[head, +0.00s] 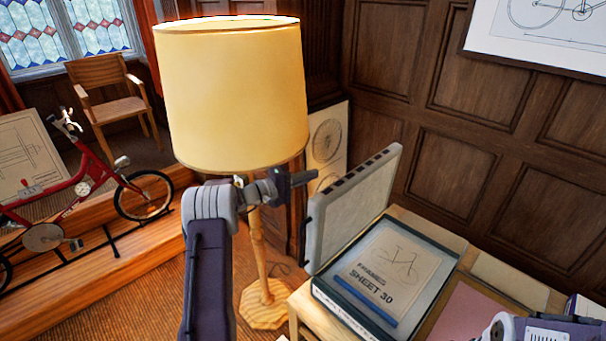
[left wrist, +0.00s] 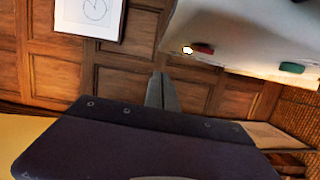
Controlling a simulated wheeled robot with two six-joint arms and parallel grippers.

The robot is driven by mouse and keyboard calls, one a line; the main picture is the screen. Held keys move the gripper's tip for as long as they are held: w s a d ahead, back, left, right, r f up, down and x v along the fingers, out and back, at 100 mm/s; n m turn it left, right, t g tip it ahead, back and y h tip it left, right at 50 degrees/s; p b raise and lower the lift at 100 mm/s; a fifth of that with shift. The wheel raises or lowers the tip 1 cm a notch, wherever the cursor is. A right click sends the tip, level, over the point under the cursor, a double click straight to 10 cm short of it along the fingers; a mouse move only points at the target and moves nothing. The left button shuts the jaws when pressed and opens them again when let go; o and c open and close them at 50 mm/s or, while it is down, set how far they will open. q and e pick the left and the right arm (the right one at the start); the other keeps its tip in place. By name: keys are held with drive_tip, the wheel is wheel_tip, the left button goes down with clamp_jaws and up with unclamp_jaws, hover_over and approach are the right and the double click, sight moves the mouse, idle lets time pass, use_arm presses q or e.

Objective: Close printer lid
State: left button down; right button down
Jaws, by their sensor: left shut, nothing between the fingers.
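The printer (head: 375,287) is a low, flat unit on a wooden table, with a sheet marked "FRAMES SHEET 30" on its top. Its grey lid (head: 352,205) stands open, nearly upright, along the printer's left side. My left gripper (head: 304,179) is shut and empty, just left of the lid's upper part; I cannot tell whether it touches the lid. In the left wrist view the shut fingers (left wrist: 160,92) point at the panelled wall. A pale surface with a red and a green mark fills the upper right there; I cannot tell which part it is. My right gripper is not visible.
A floor lamp with a big yellow shade (head: 232,95) stands behind my left arm, close to it. A red bicycle (head: 85,190) and a wooden chair (head: 108,88) are at the left. A pink sheet (head: 462,314) lies right of the printer. Part of my right arm shows at lower right.

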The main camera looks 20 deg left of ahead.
use_arm(q)
drive_tip(key=w+d+p, duration=0.2)
drive_tip(key=d+p, duration=0.1)
drive_tip(key=d, duration=0.3)
drive_tip(key=shift+f, duration=0.25)
